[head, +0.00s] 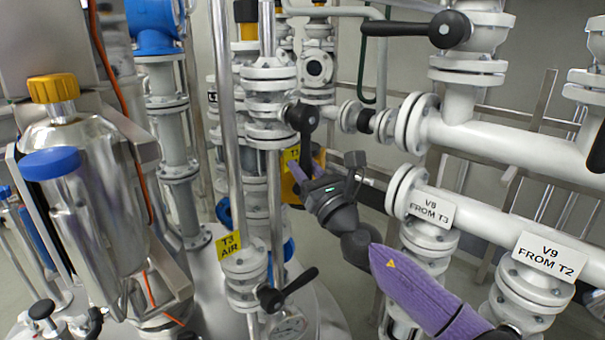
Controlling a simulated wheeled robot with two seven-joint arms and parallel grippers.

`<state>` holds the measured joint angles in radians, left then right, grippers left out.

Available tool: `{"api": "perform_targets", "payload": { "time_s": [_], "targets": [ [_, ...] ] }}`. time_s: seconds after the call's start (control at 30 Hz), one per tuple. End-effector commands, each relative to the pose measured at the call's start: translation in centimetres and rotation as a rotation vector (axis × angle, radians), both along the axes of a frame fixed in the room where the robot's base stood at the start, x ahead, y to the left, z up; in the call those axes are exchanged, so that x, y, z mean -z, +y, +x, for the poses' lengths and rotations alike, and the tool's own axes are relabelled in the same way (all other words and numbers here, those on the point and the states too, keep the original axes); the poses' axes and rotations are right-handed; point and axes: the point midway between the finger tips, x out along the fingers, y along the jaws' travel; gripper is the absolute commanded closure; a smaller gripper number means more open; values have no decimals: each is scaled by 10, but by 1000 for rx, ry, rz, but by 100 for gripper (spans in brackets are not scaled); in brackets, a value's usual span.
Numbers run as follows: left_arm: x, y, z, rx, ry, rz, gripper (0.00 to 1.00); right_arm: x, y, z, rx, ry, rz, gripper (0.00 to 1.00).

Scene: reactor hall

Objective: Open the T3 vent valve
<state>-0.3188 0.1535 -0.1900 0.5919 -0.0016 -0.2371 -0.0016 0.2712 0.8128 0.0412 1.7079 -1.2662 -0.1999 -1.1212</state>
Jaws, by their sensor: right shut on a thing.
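A black lever handle (303,122) is on the white vertical pipe in the middle, and it hangs downward from its hub. A yellow tag (291,155) starting with "T3" is just behind it; the rest of its text is hidden. The fingers partly cover the handle's tip. My left gripper is not in view.
A second valve with a black lever (287,290) and a yellow "T3 AIR" tag (229,245) is lower left of my gripper. A steel bottle (85,215) stands left. A vertical steel pipe (226,120) stands left of the lever.

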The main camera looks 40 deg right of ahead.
Motion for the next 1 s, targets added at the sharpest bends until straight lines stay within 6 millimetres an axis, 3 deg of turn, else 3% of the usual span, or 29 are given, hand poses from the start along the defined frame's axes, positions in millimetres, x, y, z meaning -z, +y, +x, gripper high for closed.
{"api": "perform_targets", "payload": {
  "time_s": [0.33,0.37,0.5,0.53,0.83,1.0],
  "targets": [
    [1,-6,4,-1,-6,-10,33,-2,-1,0,3,-3,-1,100],
    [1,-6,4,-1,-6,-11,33,-2,-1,0,3,-4,-1,65],
    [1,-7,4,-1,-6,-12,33,-2,-1,0,3,-4,-2,35],
    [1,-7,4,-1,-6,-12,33,-2,-1,0,3,-4,-2,32],
    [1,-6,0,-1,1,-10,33,0,0,-2,0,-3,0,32],
    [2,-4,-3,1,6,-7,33,10,2,-22,-1,1,-1,32]
  ]
}}
